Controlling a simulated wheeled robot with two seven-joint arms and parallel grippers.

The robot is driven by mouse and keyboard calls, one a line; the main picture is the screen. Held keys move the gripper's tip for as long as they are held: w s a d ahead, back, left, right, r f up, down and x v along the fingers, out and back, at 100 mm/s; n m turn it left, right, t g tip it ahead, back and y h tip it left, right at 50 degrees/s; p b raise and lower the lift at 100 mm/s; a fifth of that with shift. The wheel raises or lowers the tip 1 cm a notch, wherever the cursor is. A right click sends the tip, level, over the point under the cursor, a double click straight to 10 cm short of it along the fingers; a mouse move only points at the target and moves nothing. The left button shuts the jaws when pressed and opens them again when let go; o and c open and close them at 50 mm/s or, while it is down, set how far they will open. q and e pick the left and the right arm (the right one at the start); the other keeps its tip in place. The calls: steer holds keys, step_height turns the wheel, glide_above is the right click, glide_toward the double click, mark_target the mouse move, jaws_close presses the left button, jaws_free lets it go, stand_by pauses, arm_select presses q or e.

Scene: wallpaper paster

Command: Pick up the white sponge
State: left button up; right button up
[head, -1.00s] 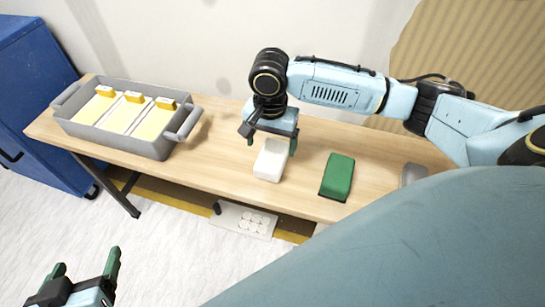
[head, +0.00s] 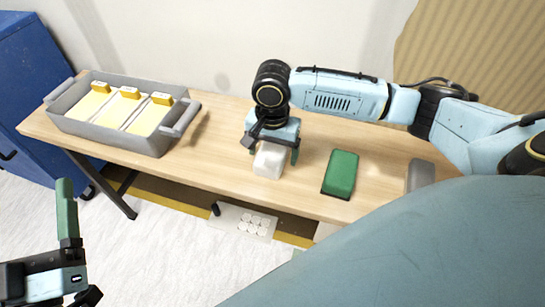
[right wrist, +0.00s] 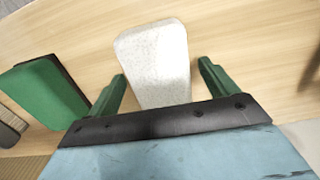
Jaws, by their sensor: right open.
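The white sponge (head: 270,160) lies on the wooden table in the head view. It also shows in the right wrist view (right wrist: 157,62), between the two green fingers. My right gripper (head: 273,153) is open and over the sponge, with one finger on each side and a gap to the sponge in the right wrist view (right wrist: 160,85). The sponge's near end is hidden behind the gripper body in that view. My left gripper (head: 66,240) is at the lower left of the head view, away from the table; only one green finger shows clearly.
A green sponge-like block (head: 341,172) lies to the right of the white sponge, with a grey object (head: 420,175) beyond it. A grey tray (head: 110,134) holding yellow-handled items stands at the table's left end. The table between tray and white sponge is clear.

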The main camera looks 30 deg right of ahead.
mark_target(272, 149)
steer(key=shift+f, duration=0.4)
arm_select(q)
steer(key=shift+s+r+t, duration=0.2)
steer(key=shift+r+t, duration=0.1)
steer(key=shift+r, duration=0.15)
steer(key=shift+s+r+t, duration=0.2)
steer(key=shift+r+t, duration=0.1)
steer(key=shift+r, duration=0.15)
arm_select(e)
steer(key=c, duration=1.1)
steer(key=shift+o, duration=0.2)
steer(key=shift+r, duration=0.1)
